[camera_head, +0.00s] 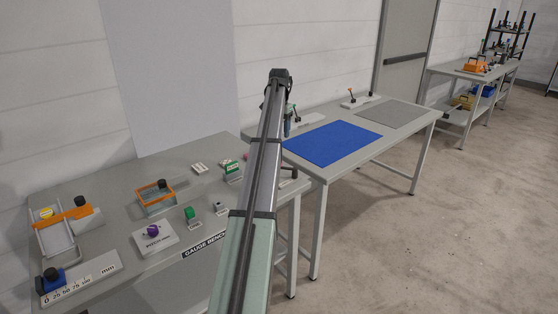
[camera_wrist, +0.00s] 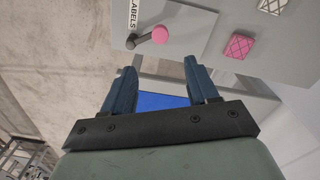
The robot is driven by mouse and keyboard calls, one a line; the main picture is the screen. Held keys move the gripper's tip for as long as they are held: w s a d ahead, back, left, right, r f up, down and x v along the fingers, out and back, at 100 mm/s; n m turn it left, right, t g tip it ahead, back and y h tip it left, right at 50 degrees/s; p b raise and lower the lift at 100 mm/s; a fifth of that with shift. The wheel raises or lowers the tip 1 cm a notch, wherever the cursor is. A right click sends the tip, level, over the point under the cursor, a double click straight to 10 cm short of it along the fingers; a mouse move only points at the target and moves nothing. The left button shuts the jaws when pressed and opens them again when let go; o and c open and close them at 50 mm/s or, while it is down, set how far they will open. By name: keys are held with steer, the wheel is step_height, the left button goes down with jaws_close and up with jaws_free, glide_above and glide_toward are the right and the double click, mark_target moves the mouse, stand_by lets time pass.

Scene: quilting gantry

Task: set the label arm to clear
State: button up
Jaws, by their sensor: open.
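The label arm (camera_wrist: 145,38) shows in the wrist view as a short dark lever with a pink round knob (camera_wrist: 160,34). It lies beside a white strip reading LABELS (camera_wrist: 133,14), near the bench edge. No mark for clear is legible. My gripper (camera_wrist: 162,78) is open and empty, its two blue fingers apart below the knob in the picture and not touching it. In the head view my gripper (camera_head: 288,122) shows beyond my arm, above the gap between the benches. My arm hides the label arm there.
A pink block (camera_wrist: 239,46) sits right of the knob. The gauge bench (camera_head: 110,202) holds an orange-rimmed box (camera_head: 154,196), a purple knob (camera_head: 152,230) and small blocks. Another table with a blue mat (camera_head: 332,143) stands beyond. The floor at right is clear.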

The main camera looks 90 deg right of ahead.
step_height(320, 180, down, 14)
steer(key=shift+r, duration=0.2)
stand_by(0.4)
jaws_close()
stand_by(0.6)
